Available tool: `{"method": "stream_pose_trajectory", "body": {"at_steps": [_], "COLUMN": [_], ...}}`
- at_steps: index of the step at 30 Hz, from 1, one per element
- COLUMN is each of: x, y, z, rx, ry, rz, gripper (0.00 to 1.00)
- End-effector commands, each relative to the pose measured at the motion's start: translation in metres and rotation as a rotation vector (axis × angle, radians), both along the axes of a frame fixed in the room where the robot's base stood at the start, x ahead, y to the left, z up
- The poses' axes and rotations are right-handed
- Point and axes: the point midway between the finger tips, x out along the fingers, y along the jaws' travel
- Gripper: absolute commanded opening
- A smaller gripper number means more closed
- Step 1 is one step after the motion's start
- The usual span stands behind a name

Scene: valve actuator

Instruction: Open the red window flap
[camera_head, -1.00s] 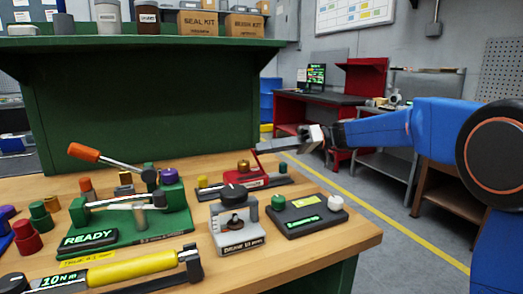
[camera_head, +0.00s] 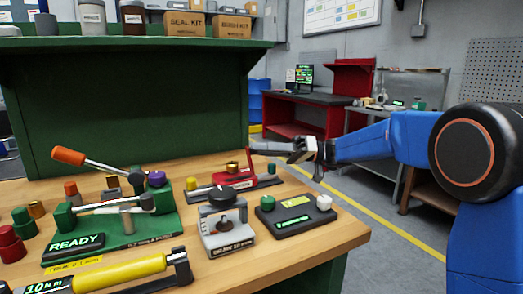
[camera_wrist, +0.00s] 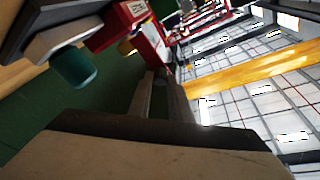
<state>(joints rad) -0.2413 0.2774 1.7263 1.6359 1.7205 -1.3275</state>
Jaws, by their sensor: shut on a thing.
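The red window flap (camera_head: 249,160) stands raised at the end of a low red device (camera_head: 262,181) on the bench, its top tipped slightly left. In the wrist view the flap (camera_wrist: 151,44) is a red piece just beyond my fingertips, beside the labelled red body (camera_wrist: 128,12). In the wrist view the fingers (camera_wrist: 163,82) run close together up to the flap. The exact contact is small and hard to see.
A dark box with a green and a white knob (camera_head: 294,216) and a grey gauge block (camera_head: 226,236) are in front. A green fixture (camera_head: 120,225) is left. Free floor lies right of the bench.

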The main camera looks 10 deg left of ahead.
Motion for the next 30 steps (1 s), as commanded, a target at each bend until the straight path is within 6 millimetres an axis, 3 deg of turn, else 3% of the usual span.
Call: {"method": "stream_pose_trajectory", "body": {"at_steps": [14, 20, 30], "x": [0.002, 0.013, 0.037], "y": [-0.005, -0.033, -0.097], "z": [-0.001, -0.005, -0.014], "rx": [-0.002, 0.000, -0.001], "ry": [0.000, 0.001, 0.001], "rz": [0.000, -0.003, -0.003], "gripper": [0.26, 0.26, 0.26]}}
